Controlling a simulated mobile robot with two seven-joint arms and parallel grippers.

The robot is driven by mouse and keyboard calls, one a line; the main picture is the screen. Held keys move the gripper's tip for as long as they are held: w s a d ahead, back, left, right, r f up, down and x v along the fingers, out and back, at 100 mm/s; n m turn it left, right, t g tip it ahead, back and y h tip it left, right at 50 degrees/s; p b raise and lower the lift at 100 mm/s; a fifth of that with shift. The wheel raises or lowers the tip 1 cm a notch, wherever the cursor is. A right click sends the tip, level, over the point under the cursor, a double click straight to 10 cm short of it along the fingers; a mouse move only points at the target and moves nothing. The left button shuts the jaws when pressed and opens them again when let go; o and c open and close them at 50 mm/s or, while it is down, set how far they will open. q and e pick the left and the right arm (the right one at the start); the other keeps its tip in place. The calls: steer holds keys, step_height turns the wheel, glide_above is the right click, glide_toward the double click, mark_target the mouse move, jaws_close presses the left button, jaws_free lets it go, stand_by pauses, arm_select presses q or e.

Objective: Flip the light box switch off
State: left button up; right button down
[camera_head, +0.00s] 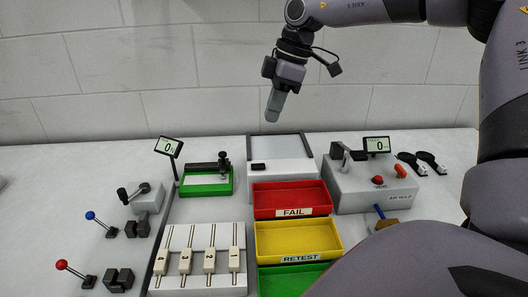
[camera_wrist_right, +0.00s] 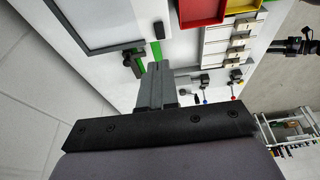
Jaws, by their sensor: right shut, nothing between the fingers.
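The light box (camera_head: 296,168) is a white box with a grey panel on its sloping top, at the back middle of the table. Its small black switch (camera_head: 258,167) sits at the front left of the top. My right gripper (camera_head: 272,107) hangs above and behind the box, fingers pointing down, shut and empty, apart from the switch. In the right wrist view the shut fingers (camera_wrist_right: 156,88) point towards the table, and the light box panel (camera_wrist_right: 95,20) shows at the upper left. A small dark piece near the box edge there may be the switch (camera_wrist_right: 158,30). My left gripper is not in view.
The red FAIL bin (camera_head: 290,190) and yellow RETEST bin (camera_head: 298,238) stand in front of the box. A green-based fixture (camera_head: 207,190) is to its left, an air-hold box (camera_head: 368,190) to its right. Numbered sliders and levers fill the left front. A wall stands behind.

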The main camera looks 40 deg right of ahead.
glide_above(261, 165)
steer(key=f, duration=0.9)
steer(key=shift+s+d+f+p, duration=0.15)
steer(key=shift+d+p, duration=0.2)
steer(key=shift+p, duration=0.05)
steer(key=shift+f, duration=0.85)
steer(key=shift+s+d+f+y+b, duration=0.15)
steer(key=shift+f+y+b, duration=0.15)
steer(key=shift+f+b, duration=0.45)
steer(key=shift+r, duration=0.45)
